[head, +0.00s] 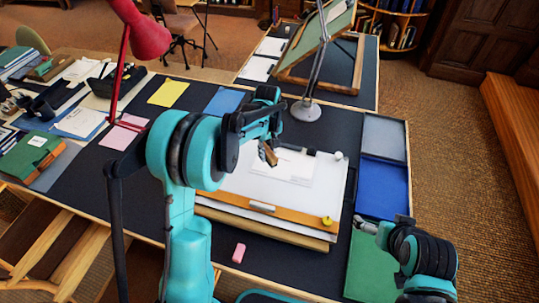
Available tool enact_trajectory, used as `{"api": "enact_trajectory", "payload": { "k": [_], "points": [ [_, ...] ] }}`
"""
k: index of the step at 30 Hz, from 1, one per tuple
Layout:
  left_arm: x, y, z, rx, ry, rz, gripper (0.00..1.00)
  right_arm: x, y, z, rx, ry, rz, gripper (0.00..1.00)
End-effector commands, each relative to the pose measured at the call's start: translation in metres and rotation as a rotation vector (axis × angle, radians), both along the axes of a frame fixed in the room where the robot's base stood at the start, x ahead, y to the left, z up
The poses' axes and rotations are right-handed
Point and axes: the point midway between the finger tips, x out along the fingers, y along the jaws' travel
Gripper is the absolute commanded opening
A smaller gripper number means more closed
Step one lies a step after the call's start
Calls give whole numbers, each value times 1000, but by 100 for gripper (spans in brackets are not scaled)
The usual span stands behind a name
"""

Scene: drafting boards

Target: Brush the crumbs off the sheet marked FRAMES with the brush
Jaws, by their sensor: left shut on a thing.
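My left gripper (267,141) is over the drawing board (325,190) and shut on a small brown brush (268,154), which hangs tilted below the fingers. A white sheet (292,169) lies on the board under and beside the brush. Its lettering is too small to read, and I cannot make out crumbs on it. I cannot tell whether the brush touches the sheet. My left arm hides the board's left part. My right gripper (366,225) is low at the right, beside the board's front right corner; its fingers are too small to judge.
A dark bar (298,150) and a white round thing (338,155) are at the board's back. A yellow thing (327,221) sits at its front right corner. A pink eraser (239,253) lies in front. A lamp base (306,110) stands behind; blue and green mats (383,188) lie right.

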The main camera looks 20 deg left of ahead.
Motion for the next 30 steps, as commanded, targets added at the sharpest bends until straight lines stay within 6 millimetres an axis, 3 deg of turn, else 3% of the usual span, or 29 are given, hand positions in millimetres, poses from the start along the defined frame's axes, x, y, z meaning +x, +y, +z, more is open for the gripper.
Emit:
{"api": "enact_trajectory", "payload": {
  "k": [7,30],
  "points": [
    [0,4,21,0,0,-3,0,0,0,14,0,0,0,100],
    [-1,-1,20,0,0,-10,0,0,0,15,0,0,0,100]
  ]
}}
